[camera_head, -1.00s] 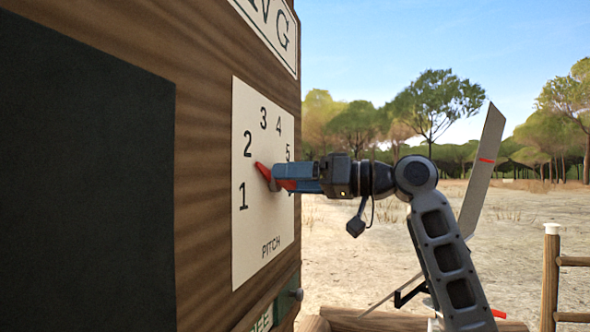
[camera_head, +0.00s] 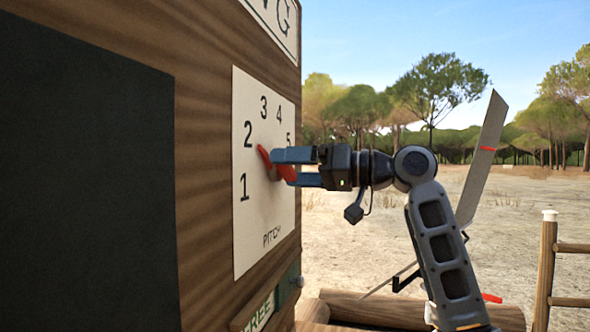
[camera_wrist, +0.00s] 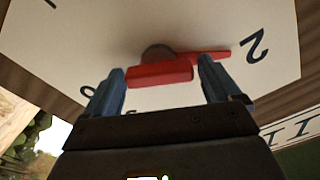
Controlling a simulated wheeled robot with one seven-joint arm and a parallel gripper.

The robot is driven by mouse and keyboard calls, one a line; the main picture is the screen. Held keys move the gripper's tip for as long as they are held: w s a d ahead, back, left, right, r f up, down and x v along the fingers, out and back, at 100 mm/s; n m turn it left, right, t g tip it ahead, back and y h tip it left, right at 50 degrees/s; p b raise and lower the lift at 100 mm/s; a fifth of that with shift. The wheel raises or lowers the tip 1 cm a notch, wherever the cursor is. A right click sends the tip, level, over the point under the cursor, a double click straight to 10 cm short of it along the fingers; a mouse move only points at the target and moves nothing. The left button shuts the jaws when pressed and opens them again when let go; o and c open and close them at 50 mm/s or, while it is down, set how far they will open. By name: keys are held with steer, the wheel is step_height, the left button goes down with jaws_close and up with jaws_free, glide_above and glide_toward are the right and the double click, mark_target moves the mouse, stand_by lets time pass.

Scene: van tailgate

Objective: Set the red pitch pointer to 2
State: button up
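The red pitch pointer (camera_head: 265,157) sits on a cream dial plate (camera_head: 249,225) numbered along an arc, with PITCH printed below. Its thin tip points up and left, toward the 2 (camera_head: 248,134). In the wrist view the pointer (camera_wrist: 160,74) has a thick red grip over a dark round hub, and its tip lies just short of the 2 (camera_wrist: 257,45). My gripper (camera_head: 292,168) is at the dial with its blue fingers spread, one above and one below the red grip. In the wrist view the gripper (camera_wrist: 162,78) shows gaps beside the grip.
The dial is on a brown wooden panel with a large black rectangle (camera_head: 85,170) at left. A lettered sign is above, and a green FREE label (camera_head: 262,313) is below. Logs (camera_head: 375,308) lie under my arm, and a wooden fence (camera_head: 548,265) stands at right.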

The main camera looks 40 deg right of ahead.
steer(key=shift+o, duration=0.7)
steer(key=shift+s+d, duration=0.1)
steer(key=shift+d, duration=0.05)
steer(key=b+v, duration=0.1)
steer(key=v, duration=0.6)
steer(key=shift+s+d+b, duration=0.15)
steer(key=shift+s+b, duration=0.1)
steer(key=shift+b, duration=0.15)
steer(key=shift+s, duration=0.1)
